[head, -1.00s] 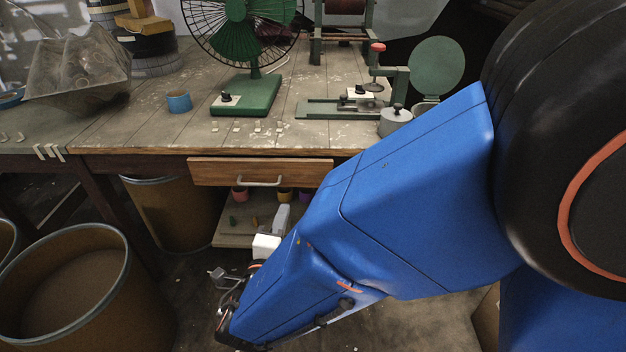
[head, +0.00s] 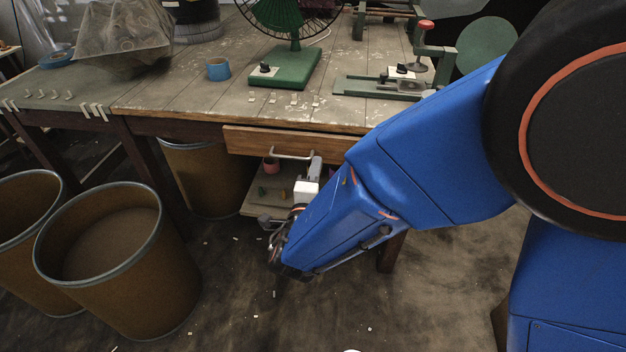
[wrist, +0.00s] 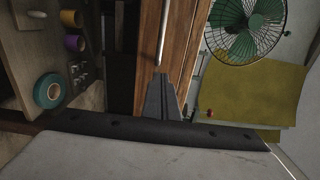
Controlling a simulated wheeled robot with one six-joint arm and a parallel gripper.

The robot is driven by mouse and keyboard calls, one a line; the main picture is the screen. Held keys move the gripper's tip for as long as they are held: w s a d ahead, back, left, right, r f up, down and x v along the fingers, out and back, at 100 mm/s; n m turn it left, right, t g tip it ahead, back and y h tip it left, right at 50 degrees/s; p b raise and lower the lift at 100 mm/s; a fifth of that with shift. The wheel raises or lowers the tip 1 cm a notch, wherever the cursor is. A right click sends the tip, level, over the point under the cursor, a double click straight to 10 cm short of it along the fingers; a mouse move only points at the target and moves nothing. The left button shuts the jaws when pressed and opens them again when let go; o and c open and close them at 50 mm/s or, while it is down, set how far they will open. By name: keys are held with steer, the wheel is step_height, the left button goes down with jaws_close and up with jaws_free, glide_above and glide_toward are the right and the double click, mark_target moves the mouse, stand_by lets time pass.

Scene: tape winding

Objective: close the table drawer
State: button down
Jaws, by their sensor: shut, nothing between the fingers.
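The table drawer (head: 262,141) has a plain wooden front below the tabletop edge, with a grey bar handle (head: 293,155). Any gap between the drawer front and the table frame is too small to judge. My gripper (head: 316,164) is shut and empty, at the right end of the handle and in front of the drawer. In the wrist view, the shut fingers (wrist: 162,82) point at the wooden drawer front (wrist: 182,45), with their tips by the end of the handle (wrist: 163,32). I cannot tell whether they touch it.
The worktable (head: 180,100) carries a green fan (head: 284,65), a blue tape roll (head: 218,69) and a green winding stand (head: 385,88). A lower shelf (head: 256,204) holds tape rolls. Brown drums (head: 125,270) stand at left. Floor in front is mostly clear.

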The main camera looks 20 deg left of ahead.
mark_target(320, 150)
steer(key=shift+x, duration=1.95)
steer(key=shift+w, duration=0.15)
steer(key=x, duration=0.4)
steer(key=shift+w, duration=0.1)
steer(key=shift+w+a+r, duration=0.1)
steer(key=shift+w, duration=0.05)
